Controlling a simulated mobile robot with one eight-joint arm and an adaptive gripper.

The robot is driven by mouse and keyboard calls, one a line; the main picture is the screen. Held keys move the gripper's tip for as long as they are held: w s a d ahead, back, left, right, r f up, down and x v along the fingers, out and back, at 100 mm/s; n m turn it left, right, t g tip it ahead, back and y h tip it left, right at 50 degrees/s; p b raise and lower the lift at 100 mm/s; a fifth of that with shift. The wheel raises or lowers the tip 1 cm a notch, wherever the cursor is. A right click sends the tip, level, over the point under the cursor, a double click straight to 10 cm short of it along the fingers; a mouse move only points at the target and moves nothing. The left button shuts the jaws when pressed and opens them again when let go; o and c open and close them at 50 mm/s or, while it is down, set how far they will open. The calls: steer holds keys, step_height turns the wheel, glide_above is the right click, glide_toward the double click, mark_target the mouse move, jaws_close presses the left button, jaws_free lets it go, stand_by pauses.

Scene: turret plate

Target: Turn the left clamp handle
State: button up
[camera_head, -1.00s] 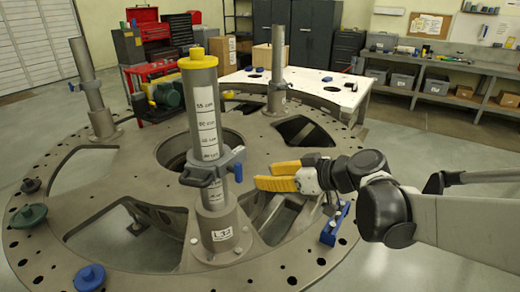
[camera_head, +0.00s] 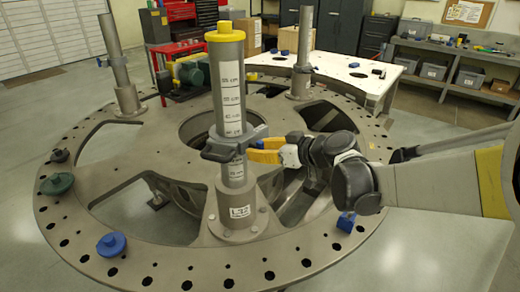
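A grey post (camera_head: 228,95) with a yellow cap and a centimetre scale stands upright on the near part of the turret plate (camera_head: 150,235). A grey clamp (camera_head: 232,146) is around the post, with a dark grey grip sticking out to its left. My gripper (camera_head: 252,150), with yellow fingers, is at the right side of this clamp, close to or touching it. I cannot tell whether the fingers hold anything. A second post (camera_head: 118,70) stands at the back left with a small clamp.
A third post (camera_head: 302,50) stands at the back right. A blue knob (camera_head: 111,244) and a green knob (camera_head: 57,184) sit on the plate's left rim. A small blue part (camera_head: 346,222) lies right, below my arm. The plate has large openings.

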jaws_close()
stand_by(0.3)
steer(key=m, duration=0.1)
steer(key=m+g+y+b, duration=0.1)
steer(key=shift+w+d+f+m, duration=0.1)
steer(key=shift+w+d+m, duration=0.05)
steer(key=shift+m, duration=0.15)
steer(key=m+g+y+b, duration=0.1)
steer(key=m+y+b, duration=0.1)
steer(key=m, duration=0.1)
steer(key=shift+f+g, duration=0.1)
steer(key=shift+g, duration=0.3)
steer(key=m+y+b, duration=0.1)
steer(key=m, duration=0.1)
steer(key=m+y+b, duration=0.1)
steer(key=m, duration=0.1)
steer(key=shift+w+d+f+g, duration=0.1)
steer(key=shift+g, duration=0.2)
steer(key=shift+m+y+b, duration=0.9)
steer(key=shift+m+b, duration=0.3)
steer(key=shift+m, duration=0.6)
